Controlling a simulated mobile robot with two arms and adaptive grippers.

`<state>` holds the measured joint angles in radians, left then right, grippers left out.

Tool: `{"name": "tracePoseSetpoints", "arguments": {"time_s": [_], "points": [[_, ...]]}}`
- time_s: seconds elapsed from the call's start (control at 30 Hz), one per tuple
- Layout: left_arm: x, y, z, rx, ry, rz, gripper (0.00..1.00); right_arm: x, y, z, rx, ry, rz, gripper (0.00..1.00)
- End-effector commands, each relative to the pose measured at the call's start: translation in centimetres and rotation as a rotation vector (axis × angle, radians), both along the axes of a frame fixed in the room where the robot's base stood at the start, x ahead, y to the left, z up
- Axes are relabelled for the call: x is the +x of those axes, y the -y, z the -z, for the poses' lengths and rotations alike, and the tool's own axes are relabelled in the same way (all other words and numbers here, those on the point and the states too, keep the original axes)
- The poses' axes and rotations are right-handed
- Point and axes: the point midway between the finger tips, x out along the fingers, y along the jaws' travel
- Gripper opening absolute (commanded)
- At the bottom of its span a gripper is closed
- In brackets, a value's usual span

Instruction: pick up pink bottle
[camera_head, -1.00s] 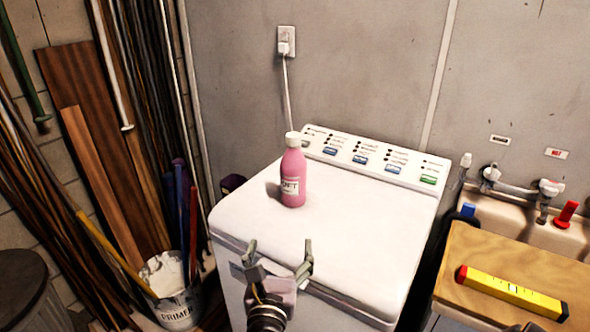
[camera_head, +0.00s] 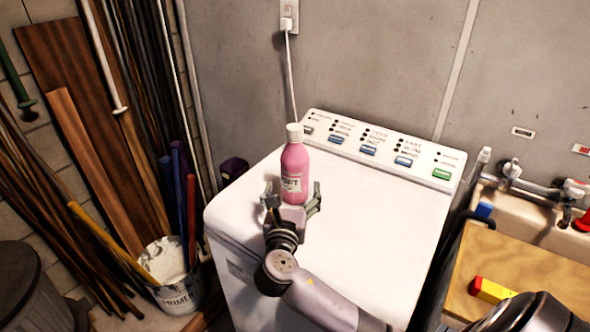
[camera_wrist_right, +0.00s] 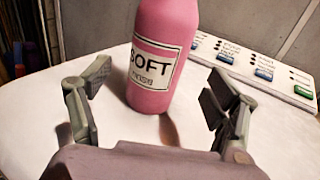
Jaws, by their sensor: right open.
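The pink bottle (camera_head: 294,165) with a white cap stands upright on the white washer top (camera_head: 375,220). My right gripper (camera_head: 292,194) is open just in front of the bottle's lower part. The fingers look apart from the bottle on both sides. The bottle's lower front is partly hidden by my gripper in the head view. My left gripper is not in view.
The washer's control panel (camera_head: 385,150) rises behind the bottle. A primer bucket (camera_head: 172,275) and leaning boards (camera_head: 90,130) stand left. A sink (camera_head: 530,205) with a wooden board (camera_head: 535,265) and a yellow-red level (camera_head: 492,290) is at right. The washer top around the bottle is clear.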

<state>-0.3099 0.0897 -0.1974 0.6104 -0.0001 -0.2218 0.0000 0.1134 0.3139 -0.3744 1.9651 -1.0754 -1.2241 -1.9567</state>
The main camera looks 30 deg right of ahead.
Motion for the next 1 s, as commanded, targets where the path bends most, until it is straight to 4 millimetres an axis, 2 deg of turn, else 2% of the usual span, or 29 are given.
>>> {"name": "tracePoseSetpoints", "arguments": {"time_s": [0.3,0.6,0.87,1.0], "points": [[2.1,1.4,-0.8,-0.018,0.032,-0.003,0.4,2.1,1.7,-0.3,-0.001,0.001,0.0,0.82],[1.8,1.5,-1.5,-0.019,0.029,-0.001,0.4,5.2,4.2,-0.4,-0.001,-0.001,-0.001,0.82],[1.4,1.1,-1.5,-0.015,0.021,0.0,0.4,5.4,4.4,-0.2,0.001,-0.001,-0.001,0.82],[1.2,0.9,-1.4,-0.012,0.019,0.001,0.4,5.4,4.4,-0.2,0.001,-0.001,-0.001,0.74]]}}
